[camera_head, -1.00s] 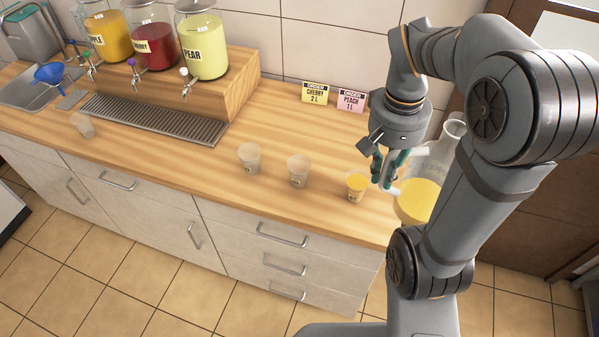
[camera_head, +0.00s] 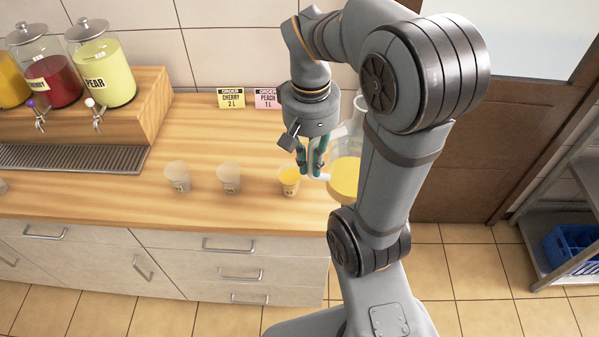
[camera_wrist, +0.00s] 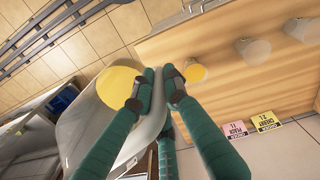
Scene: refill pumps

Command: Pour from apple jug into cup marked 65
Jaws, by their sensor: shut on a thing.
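My gripper (camera_head: 311,172) is shut on the handle of a clear jug (camera_head: 352,150) holding yellow-orange juice. The jug is at the counter's right end, partly hidden behind my arm. In the wrist view the jug (camera_wrist: 88,128) lies left of my fingers (camera_wrist: 157,88), with yellow juice (camera_wrist: 118,86) in it. A small cup (camera_head: 289,181) with yellow-orange content stands on the counter just left of my gripper; it also shows in the wrist view (camera_wrist: 194,71). Two cups (camera_head: 228,178) (camera_head: 177,176) that look empty stand farther left. The cup markings are too small to read.
A cherry dispenser (camera_head: 52,80) and a pear dispenser (camera_head: 104,70) stand on a wooden stand at the left, above a drip grille (camera_head: 75,158). Order cards read cherry (camera_head: 231,98) and peach (camera_head: 267,98). A blue crate (camera_head: 572,246) sits on a shelf at the right.

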